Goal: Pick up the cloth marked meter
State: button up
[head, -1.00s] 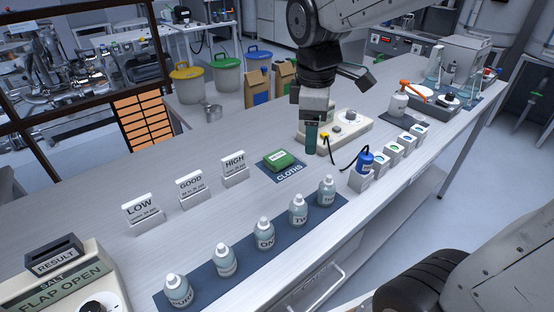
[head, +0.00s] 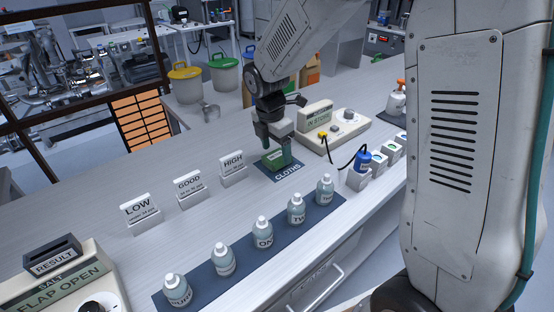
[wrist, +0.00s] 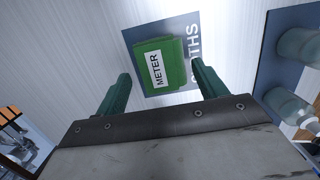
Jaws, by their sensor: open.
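The green cloth (wrist: 172,62) with a white label reading METER lies on the blue CLOTHS mat (wrist: 194,25) in the wrist view. In the head view the cloth (head: 277,159) is partly hidden by my gripper (head: 277,147), and the mat (head: 290,176) shows around it. In the wrist view my gripper (wrist: 159,85) is open, with its two green fingers apart and nothing between their tips. The cloth is ahead of the fingers, between their lines. The gap between fingertips and cloth is hard to judge.
LOW (head: 140,212), GOOD (head: 189,188) and HIGH (head: 233,169) signs stand left of the mat. Several bottles on a dark strip (head: 210,282) are in front. A beige meter box (head: 345,125) with a cabled blue probe (head: 363,161) stands to the right.

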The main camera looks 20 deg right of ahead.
jog(key=shift+d+f, duration=0.1)
jog(key=shift+f, duration=0.75)
jog(key=c, duration=1.1)
jog(key=shift+o, duration=0.2)
